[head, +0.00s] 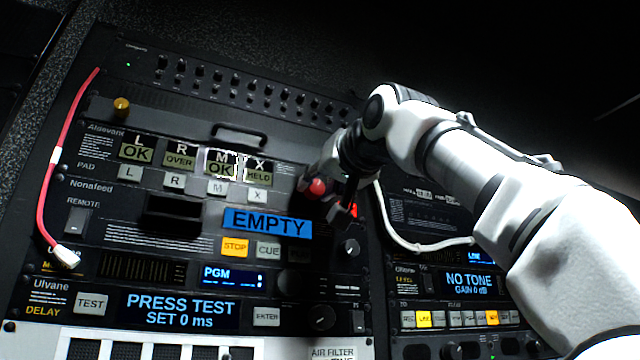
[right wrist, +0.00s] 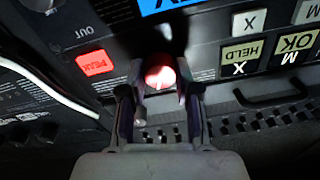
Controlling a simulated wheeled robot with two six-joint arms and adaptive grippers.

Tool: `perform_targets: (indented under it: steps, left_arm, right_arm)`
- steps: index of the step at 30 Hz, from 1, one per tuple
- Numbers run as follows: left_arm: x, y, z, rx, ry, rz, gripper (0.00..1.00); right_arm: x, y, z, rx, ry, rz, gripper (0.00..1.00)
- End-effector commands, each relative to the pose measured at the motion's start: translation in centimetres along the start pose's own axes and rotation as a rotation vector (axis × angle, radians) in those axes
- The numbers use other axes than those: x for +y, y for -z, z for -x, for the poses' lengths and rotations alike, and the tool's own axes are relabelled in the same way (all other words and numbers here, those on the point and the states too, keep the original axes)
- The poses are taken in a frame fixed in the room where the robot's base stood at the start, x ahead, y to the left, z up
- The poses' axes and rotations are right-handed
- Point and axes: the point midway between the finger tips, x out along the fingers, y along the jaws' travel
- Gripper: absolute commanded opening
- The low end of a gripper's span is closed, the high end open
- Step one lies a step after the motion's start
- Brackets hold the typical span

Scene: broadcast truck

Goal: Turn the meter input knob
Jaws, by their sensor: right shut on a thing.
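A round red knob (head: 317,186) sits at the right end of the meter panel, beside the L, R, M and X windows. My right gripper (head: 328,193) comes in from the right and is shut on it. In the right wrist view the knob (right wrist: 160,72) shows bright between the two fingertips, with a finger on each side. The meter windows (head: 200,158) read OK, OVER, OK and HELD, and the M window has a bright outline. My left gripper is not in view.
A lit red PEAK lamp (right wrist: 92,62) is close to the knob. A blue EMPTY display (head: 268,223) lies below it. A handle (head: 240,134) stands out above the panel. A white cable (head: 405,240) hangs at the right and a red cable (head: 57,160) at the left.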

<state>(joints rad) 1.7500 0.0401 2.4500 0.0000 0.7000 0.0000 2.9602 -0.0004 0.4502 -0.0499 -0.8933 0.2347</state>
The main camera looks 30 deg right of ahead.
Motion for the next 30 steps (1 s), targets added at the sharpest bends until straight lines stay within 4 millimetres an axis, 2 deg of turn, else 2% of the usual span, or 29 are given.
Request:
perform_targets:
  steps: [6, 15, 30]
  left_arm:
    - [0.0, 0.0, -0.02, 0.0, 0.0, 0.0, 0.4]
    - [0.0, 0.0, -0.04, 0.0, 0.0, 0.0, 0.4]
    - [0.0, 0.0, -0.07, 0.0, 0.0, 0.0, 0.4]
  right_arm:
    - [-0.02, 0.14, 0.03, 0.009, -0.007, -0.18, 0.0]
    - [-0.06, 0.07, 0.0, 0.012, -0.013, -0.345, 0.0]
    - [-0.07, -0.03, -0.04, 0.011, -0.016, -0.4, 0.0]
